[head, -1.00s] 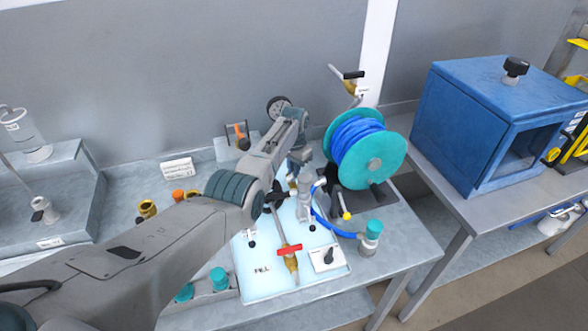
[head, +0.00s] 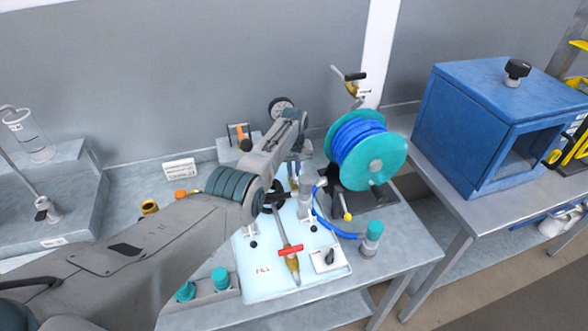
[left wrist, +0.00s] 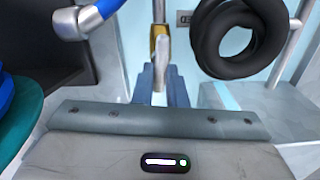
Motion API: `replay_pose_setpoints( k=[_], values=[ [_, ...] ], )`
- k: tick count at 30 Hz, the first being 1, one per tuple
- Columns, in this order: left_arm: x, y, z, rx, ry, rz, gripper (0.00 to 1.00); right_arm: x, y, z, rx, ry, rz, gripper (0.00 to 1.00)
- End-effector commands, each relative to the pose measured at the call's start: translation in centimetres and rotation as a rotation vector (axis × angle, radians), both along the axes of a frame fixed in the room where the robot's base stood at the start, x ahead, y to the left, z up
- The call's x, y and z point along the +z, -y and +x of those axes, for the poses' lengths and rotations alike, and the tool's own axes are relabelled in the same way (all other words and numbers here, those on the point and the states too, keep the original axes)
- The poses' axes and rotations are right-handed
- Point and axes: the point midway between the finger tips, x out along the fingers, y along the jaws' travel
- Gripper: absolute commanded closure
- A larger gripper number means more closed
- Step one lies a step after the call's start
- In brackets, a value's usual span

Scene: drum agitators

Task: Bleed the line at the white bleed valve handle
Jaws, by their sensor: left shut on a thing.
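The white bleed valve handle (left wrist: 166,56) shows in the left wrist view, in front of a brass valve body (left wrist: 158,32) on a grey pipe. My left gripper (left wrist: 161,85) is shut on the handle, with one blue-grey finger on each side of it. In the head view my left gripper (head: 294,172) reaches over the back of the pale panel (head: 262,283). My arm hides most of the handle there. My right gripper is not in view.
A blue hose reel (head: 368,153) stands close right of my gripper. A red-handled valve (head: 290,250) is on the panel's front. A black coil (left wrist: 238,38) hangs near the handle. A gauge (head: 280,106) is behind. A blue cabinet (head: 500,125) stands on the right bench.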

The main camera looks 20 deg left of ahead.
Motion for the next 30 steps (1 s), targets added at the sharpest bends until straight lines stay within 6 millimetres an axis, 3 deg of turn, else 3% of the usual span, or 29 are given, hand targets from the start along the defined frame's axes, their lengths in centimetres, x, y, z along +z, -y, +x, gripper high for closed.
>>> replay_pose_setpoints(
  k=[10, 25, 26, 27, 29, 30],
  values=[
    [0.25, -0.12, 0.12, 0.120, 0.005, 0.001, 1.00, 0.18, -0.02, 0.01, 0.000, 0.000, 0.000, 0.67],
    [0.26, -0.14, 0.14, 0.136, 0.007, 0.000, 1.00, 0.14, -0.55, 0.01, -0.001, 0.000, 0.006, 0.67],
    [0.27, -0.14, 0.15, 0.136, 0.007, 0.000, 0.84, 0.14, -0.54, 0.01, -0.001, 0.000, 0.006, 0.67],
    [0.26, -0.14, 0.14, 0.136, 0.006, 0.000, 0.76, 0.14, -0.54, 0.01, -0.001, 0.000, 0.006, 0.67],
    [0.22, -0.14, 0.11, 0.135, 0.005, 0.001, 0.66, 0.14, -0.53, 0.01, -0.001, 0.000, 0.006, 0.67],
    [0.20, -0.13, 0.09, 0.135, 0.004, 0.000, 0.66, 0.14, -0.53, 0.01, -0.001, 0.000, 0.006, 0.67]
  ],
)
